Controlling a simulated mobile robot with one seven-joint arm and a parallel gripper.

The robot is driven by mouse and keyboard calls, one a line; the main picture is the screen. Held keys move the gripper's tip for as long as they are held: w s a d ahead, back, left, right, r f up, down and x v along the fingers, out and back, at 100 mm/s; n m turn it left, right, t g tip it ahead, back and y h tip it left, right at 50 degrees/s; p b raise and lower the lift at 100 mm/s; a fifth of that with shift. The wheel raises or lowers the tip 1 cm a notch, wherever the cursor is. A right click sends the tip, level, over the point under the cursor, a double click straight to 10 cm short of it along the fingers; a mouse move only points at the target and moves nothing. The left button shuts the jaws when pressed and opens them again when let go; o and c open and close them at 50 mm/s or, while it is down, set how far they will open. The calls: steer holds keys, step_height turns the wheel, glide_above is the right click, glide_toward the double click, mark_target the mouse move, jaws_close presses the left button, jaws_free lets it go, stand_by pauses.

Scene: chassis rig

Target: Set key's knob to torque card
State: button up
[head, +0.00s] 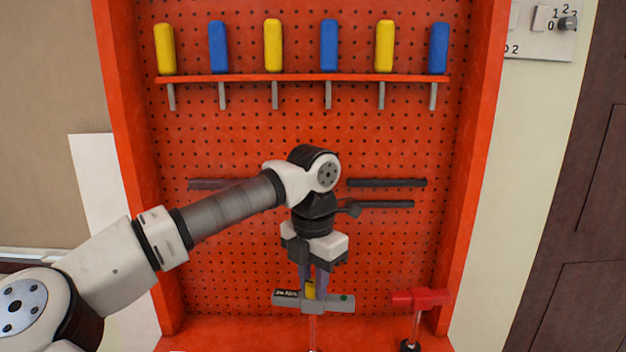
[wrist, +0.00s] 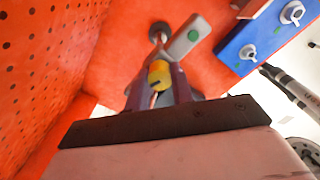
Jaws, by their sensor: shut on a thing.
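The key is a grey crossbar (head: 340,303) with a dark lettered label at its left end and a green dot at its right. A thin shaft hangs below it. A yellow knob (head: 310,289) sits at its middle. My gripper (head: 312,286) points down from above, its fingers shut on the yellow knob. In the wrist view the yellow knob (wrist: 159,74) shows between the fingers (wrist: 160,90), and part of the grey bar (wrist: 187,41) with its green dot shows beyond. The knob's setting is not readable. I cannot identify a torque card with certainty.
A red pegboard (head: 240,240) stands behind, with a rack (head: 300,78) of yellow and blue handled tools. A red-topped tool (head: 420,298) stands at right. A pale dial panel (head: 540,45) is at upper right. The wrist view shows a blue panel (wrist: 244,49) with grey knobs.

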steer(key=m+p, duration=0.1)
steer(key=m, duration=0.3)
steer(key=shift+m, duration=0.3)
steer(key=m, duration=0.4)
steer(key=shift+p, duration=0.3)
steer(key=o, duration=0.6)
steer(key=shift+o, duration=0.2)
steer(key=n+b, duration=0.2)
steer(key=n, duration=0.3)
steer(key=shift+f, duration=0.1)
steer(key=n+b, duration=0.1)
steer(key=n, duration=0.3)
steer(key=shift+n, duration=1)
